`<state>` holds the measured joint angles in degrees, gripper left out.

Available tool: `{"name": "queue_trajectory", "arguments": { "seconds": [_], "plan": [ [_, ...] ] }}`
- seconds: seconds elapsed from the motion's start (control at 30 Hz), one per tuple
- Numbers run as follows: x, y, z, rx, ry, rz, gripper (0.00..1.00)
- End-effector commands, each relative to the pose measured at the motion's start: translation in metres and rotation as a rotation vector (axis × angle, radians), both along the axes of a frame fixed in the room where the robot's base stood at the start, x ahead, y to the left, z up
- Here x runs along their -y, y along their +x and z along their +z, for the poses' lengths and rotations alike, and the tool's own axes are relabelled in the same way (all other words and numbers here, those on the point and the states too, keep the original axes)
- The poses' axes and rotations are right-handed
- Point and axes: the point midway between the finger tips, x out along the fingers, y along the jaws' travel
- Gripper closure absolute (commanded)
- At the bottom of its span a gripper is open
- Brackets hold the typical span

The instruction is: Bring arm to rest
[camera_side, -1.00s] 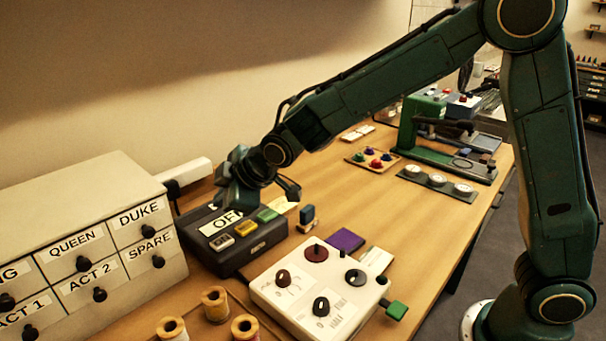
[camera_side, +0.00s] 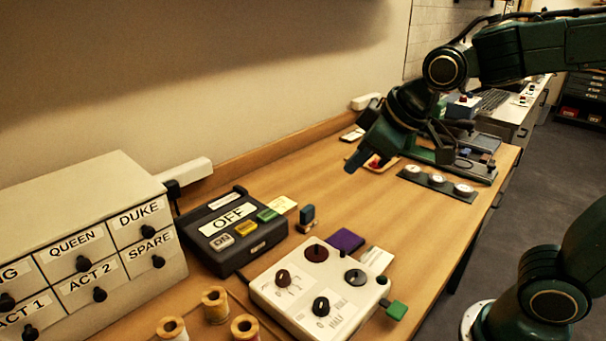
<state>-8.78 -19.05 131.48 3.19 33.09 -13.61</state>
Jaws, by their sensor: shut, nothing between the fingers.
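My gripper (camera_side: 353,163) is shut and empty, pointing down and to the left above the middle-back of the wooden table (camera_side: 345,205). It is clear of the dark switch box in the picture. My arm reaches in from the upper right, and its wrist hides part of the small tray (camera_side: 381,163) with coloured knobs behind it.
The dark box (camera_side: 232,230) labelled OFF stands beside the drawer cabinet (camera_side: 85,240). A white panel (camera_side: 318,290) with knobs and several thread spools (camera_side: 215,304) are in front. A strip with white dials (camera_side: 437,181) lies at the right. Mid-table is mostly clear.

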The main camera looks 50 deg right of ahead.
Motion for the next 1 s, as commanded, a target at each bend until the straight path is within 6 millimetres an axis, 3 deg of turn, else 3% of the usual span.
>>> {"name": "queue_trajectory", "arguments": {
  "seconds": [0.3, 0.5, 0.7, 1.0],
  "plan": [
    [0.026, -0.083, -0.001, -0.063, 0.084, -0.176, 1.0],
    [0.034, -0.122, -0.009, -0.096, 0.122, -0.264, 1.0],
    [0.036, -0.14, -0.014, -0.114, 0.139, -0.303, 1.0],
    [0.036, -0.141, -0.015, -0.116, 0.141, -0.307, 1.0]
  ]
}}
